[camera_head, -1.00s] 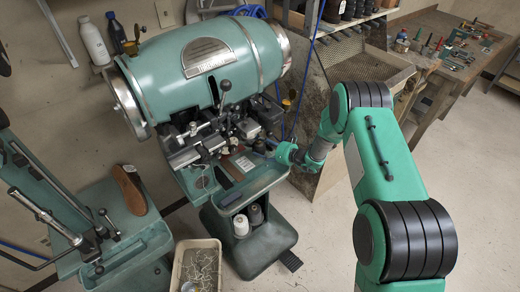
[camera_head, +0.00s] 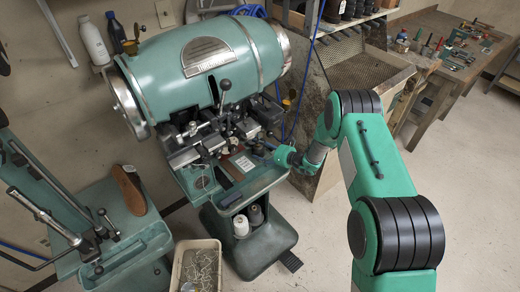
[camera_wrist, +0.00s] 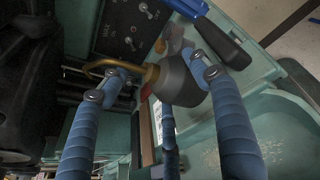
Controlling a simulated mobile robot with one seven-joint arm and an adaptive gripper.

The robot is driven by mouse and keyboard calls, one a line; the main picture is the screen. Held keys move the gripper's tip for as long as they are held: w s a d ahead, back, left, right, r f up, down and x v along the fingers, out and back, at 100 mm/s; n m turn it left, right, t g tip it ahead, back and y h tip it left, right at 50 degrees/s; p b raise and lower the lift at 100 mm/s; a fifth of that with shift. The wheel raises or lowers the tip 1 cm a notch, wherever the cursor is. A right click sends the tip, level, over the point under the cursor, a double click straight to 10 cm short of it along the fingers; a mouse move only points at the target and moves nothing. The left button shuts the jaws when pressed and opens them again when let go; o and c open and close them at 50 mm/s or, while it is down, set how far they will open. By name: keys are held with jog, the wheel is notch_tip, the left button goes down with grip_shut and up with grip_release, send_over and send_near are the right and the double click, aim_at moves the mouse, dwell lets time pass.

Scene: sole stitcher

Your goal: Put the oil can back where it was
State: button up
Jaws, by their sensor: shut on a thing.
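The oil can is a small dark grey can (camera_wrist: 174,82) with a curved brass spout (camera_wrist: 103,66), in the middle of the wrist view. My gripper (camera_wrist: 160,72) has its blue fingers closed around the can, one at the spout side and one at the opposite side. In the head view my gripper (camera_head: 272,147) is at the right part of the green stitching machine's tray (camera_head: 262,182). The can (camera_head: 258,149) is small and dark there. I cannot tell whether its base touches the tray.
The green machine drum (camera_head: 205,58) and its levers stand behind and left of the gripper. In the wrist view a black-handled tool (camera_wrist: 225,45) lies close beside the right finger.

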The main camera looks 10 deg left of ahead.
jog(key=shift+f, duration=0.15)
jog(key=o, duration=1.1)
jog(key=shift+r, duration=0.25)
jog(key=v, duration=1.2)
jog(key=shift+f+p, duration=0.1)
jog(key=shift+p, duration=0.25)
